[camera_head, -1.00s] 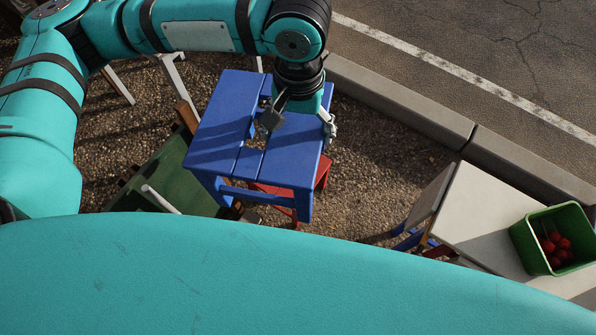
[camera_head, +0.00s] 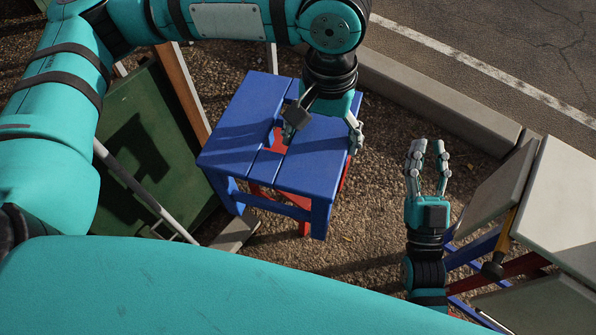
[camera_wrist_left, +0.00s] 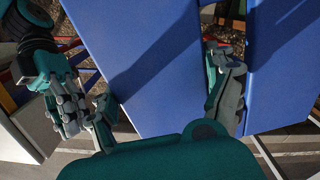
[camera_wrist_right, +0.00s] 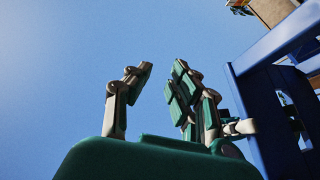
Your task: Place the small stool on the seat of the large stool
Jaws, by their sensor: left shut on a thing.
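A blue stool (camera_head: 240,112) with a slotted seat is in the head view's middle, seat up. My left gripper (camera_head: 323,135) is shut on its seat board, one finger in the slot and one over the outer edge. The board also shows between the fingers in the left wrist view (camera_wrist_left: 150,60). A red stool (camera_head: 304,228) shows below the blue one, mostly hidden; I cannot tell whether they touch. My right gripper (camera_head: 428,160) is open and empty, right of the blue stool; in the right wrist view its fingers (camera_wrist_right: 158,85) are apart, beside a blue leg (camera_wrist_right: 262,115).
A green board (camera_head: 150,140) with a wooden edge stands at left. Pale table tops (camera_head: 560,195) with blue and red legs crowd the right side, close to my right gripper. A kerb (camera_head: 440,105) runs behind. Gravel is clear between the blue stool and the kerb.

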